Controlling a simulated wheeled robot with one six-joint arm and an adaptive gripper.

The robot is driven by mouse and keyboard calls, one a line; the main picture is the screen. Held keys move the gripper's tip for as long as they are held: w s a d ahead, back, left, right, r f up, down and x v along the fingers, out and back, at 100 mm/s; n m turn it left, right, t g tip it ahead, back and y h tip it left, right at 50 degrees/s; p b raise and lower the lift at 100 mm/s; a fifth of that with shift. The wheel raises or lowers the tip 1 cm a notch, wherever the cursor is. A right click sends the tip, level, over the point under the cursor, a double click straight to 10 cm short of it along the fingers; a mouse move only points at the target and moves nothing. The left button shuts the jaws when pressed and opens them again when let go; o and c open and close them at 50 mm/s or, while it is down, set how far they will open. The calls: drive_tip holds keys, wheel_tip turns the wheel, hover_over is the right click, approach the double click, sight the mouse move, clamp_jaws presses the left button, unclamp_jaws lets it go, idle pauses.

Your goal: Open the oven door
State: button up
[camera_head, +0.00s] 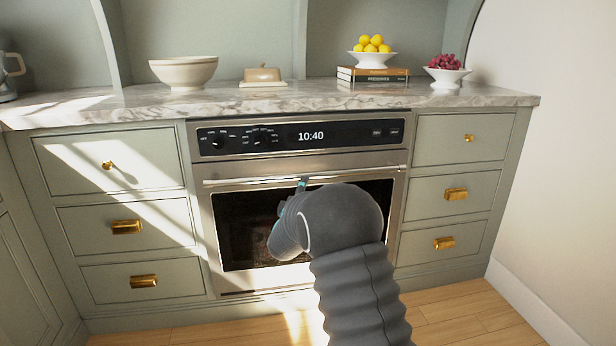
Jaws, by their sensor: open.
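The oven (205,215) is built into the cabinets under the counter, with a dark glass window in its steel door (235,230). The door looks shut. A long horizontal handle bar (240,180) runs across the top of the door. My gripper (303,183) is in front of the door, with its tip at the handle near the middle of the bar. My arm hides most of the gripper and part of the window. The gripper is open; whether the fingers are around the bar or touching it cannot be told.
The control panel (350,134) with a 10:40 display is above the door. Drawers with brass pulls flank the oven. The marble counter (215,103) holds a bowl (184,72), a butter dish (263,75), books (373,77) and fruit dishes. Wooden floor (450,322) shows in front.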

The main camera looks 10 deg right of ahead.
drive_tip(key=x, duration=0.7)
drive_tip(key=shift+w, duration=0.3)
drive_tip(key=shift+r, duration=0.1)
clamp_jaws()
